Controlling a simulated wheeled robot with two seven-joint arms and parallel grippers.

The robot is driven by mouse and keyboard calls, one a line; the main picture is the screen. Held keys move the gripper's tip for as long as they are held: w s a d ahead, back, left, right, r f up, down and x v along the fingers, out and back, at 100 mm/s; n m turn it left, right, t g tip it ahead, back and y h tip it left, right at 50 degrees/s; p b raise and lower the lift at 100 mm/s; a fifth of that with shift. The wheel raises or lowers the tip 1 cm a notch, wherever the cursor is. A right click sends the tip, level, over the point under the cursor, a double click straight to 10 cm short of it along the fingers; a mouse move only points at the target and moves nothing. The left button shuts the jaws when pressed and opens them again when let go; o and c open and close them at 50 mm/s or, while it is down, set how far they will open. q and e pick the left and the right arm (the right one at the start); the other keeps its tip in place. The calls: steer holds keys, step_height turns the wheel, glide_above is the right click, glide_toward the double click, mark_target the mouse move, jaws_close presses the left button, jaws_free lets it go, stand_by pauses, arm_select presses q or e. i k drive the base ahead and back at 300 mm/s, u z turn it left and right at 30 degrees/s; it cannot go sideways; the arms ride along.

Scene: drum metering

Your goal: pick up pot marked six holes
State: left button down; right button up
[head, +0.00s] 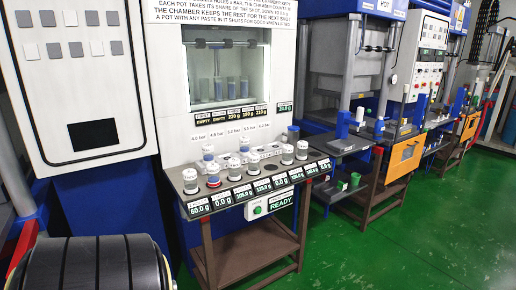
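Several small pots with pale tops stand on the metering bench (262,189). In the front row are a grey-white pot (190,181), a pot with a red band (213,173), and further pots (234,169), (253,161), (287,154) and (302,150). Behind them stand a pot with blue on it (208,153) and another pale pot (244,146). The hole markings on the pots are too small to read, so I cannot tell which is marked six holes. Neither of my grippers is in view.
Weight displays line the bench's front edge, above a green READY panel (269,204). A chamber (225,75) with several cylinders stands behind a window. A black ribbed drum (85,265) fills the lower left. Presses and carts stand at right; the green floor (400,250) is clear.

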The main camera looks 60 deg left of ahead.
mark_target(244, 141)
steer(key=u, duration=0.4)
steer(key=i, duration=1.65)
steer(key=u, duration=1.3)
steer(key=i, duration=1.2)
steer(key=u, duration=1.35)
